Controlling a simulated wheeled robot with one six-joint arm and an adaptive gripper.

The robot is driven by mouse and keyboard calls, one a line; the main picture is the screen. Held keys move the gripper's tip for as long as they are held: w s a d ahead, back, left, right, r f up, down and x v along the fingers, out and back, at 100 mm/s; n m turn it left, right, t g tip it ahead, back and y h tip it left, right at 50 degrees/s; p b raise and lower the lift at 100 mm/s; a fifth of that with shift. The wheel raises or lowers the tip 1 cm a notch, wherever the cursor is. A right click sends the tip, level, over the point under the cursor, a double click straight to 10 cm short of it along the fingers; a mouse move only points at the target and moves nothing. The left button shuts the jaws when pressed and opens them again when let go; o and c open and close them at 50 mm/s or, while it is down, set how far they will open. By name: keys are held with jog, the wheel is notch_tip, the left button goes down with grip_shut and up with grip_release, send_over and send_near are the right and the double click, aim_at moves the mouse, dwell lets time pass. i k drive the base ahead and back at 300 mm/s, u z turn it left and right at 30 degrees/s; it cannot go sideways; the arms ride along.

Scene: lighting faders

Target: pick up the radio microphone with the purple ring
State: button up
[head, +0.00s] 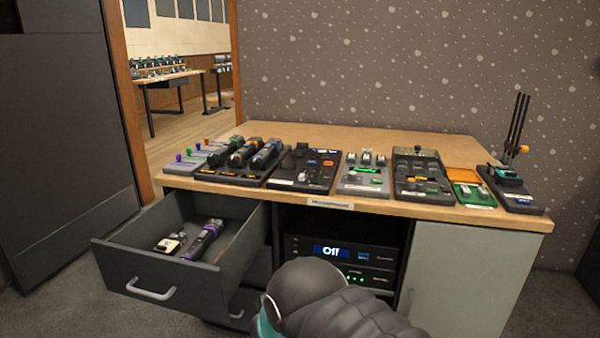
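A dark radio microphone with a purple ring (203,240) lies in the open drawer (175,281) at the left of the desk. It lies at a slant, with its head toward the back of the drawer. A small dark and pale device (170,242) lies to its left in the same drawer. My arm shows at the bottom centre, in front of the desk and right of the drawer. My gripper's fingers are not in view, so I cannot see whether it is open.
More microphones lie in a dark rack (222,177) on the wooden desk top (330,138), among several control panels. A rack unit (340,251) reading "Off" sits under the desk. A lower drawer (243,303) is also partly open. Grey floor lies left of the drawers.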

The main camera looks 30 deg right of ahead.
aim_at(215, 226)
jog(key=k, duration=0.5)
jog(key=u, duration=1.1)
jog(key=i, duration=0.9)
jog(key=z, duration=1.9)
jog(key=i, duration=0.5)
jog(key=z, duration=0.05)
